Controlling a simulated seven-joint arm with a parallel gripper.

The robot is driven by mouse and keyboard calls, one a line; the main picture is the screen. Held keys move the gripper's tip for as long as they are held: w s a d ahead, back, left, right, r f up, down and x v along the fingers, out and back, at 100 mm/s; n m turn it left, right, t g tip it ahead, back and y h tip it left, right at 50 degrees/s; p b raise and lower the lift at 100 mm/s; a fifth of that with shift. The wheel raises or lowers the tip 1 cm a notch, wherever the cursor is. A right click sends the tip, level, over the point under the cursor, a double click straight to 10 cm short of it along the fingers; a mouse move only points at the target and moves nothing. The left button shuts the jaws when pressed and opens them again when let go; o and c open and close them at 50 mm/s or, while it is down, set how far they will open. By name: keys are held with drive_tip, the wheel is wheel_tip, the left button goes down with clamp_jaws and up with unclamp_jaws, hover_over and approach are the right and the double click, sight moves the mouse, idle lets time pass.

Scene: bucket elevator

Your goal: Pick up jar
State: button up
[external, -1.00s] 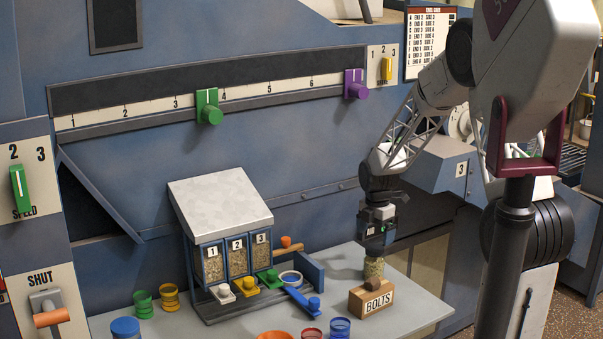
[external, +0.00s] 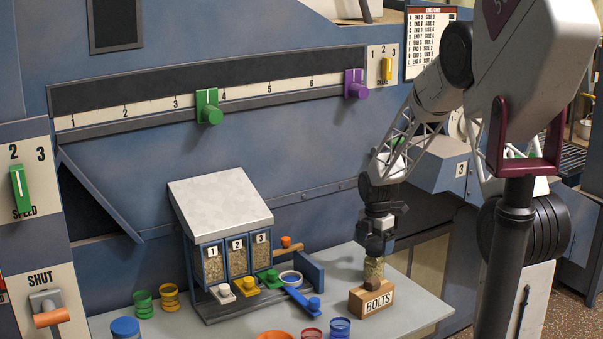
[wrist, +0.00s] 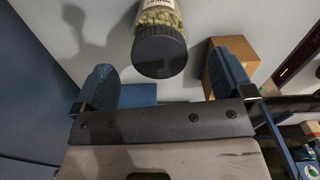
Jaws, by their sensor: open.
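The jar (wrist: 160,22) is clear with pale green-beige contents, a label and a dark round lid. In the wrist view my gripper (wrist: 166,60) is open, with one blue pad on each side of the lid and a gap to both. I cannot tell whether the fingertips have come down level with the lid.
A blue-framed dispenser (external: 228,240) with coloured knobs stands to the left. Coloured cups, including a blue one (external: 340,327), are near the front.

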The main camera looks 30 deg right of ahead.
sight(376, 250)
drive_tip(key=shift+f, duration=2.3)
drive_tip(key=shift+c, duration=0.5)
drive_tip(key=c, duration=1.1)
drive_tip(key=shift+r, duration=0.2)
drive_tip(key=shift+c, duration=0.2)
drive_tip(key=shift+r, duration=4.85)
